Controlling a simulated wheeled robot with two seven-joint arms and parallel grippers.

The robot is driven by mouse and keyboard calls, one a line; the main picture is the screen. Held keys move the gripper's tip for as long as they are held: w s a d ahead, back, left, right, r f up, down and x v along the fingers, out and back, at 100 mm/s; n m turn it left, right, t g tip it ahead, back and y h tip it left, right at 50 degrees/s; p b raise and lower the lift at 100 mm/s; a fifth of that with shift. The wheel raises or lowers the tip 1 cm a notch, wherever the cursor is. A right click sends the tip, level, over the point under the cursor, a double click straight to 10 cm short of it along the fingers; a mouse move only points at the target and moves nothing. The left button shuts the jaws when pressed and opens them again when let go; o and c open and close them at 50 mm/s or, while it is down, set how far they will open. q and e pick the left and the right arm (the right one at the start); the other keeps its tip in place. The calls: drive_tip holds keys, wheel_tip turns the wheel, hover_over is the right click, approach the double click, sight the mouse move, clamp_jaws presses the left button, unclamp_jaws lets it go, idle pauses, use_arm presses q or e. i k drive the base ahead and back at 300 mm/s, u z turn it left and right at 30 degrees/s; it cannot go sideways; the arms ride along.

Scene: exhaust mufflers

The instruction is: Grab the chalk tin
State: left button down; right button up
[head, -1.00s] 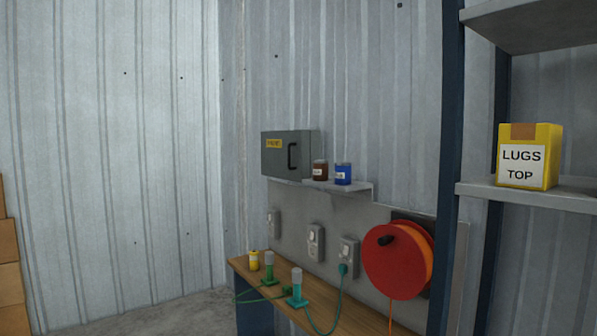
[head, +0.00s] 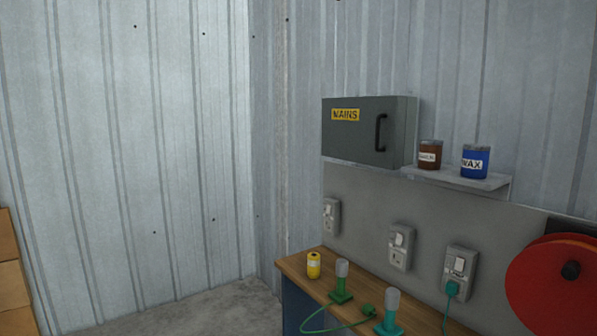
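No tin with a readable chalk label shows. A brown tin (head: 430,154) with a white label too small to read stands on the small wall shelf. A blue tin (head: 474,162) labelled WAX stands to its right, a little apart. A small yellow can (head: 314,265) with a pale, unreadable label stands upright at the far left end of the wooden bench. I cannot tell which of these, if any, is the chalk tin. Neither of my grippers is in view.
A grey MAINS box (head: 367,131) with a black handle is left of the tins. Green (head: 341,282) and teal (head: 391,312) based stands with grey tops and cables occupy the bench. Sockets line the panel. A red reel (head: 550,285) is at right. Cardboard boxes (head: 12,285) are at left.

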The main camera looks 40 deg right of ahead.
sight(430, 150)
drive_tip(key=z, duration=0.1)
drive_tip(key=i, duration=2)
drive_tip(key=z, duration=1.5)
drive_tip(key=i, duration=1.15)
drive_tip(key=z, duration=1.1)
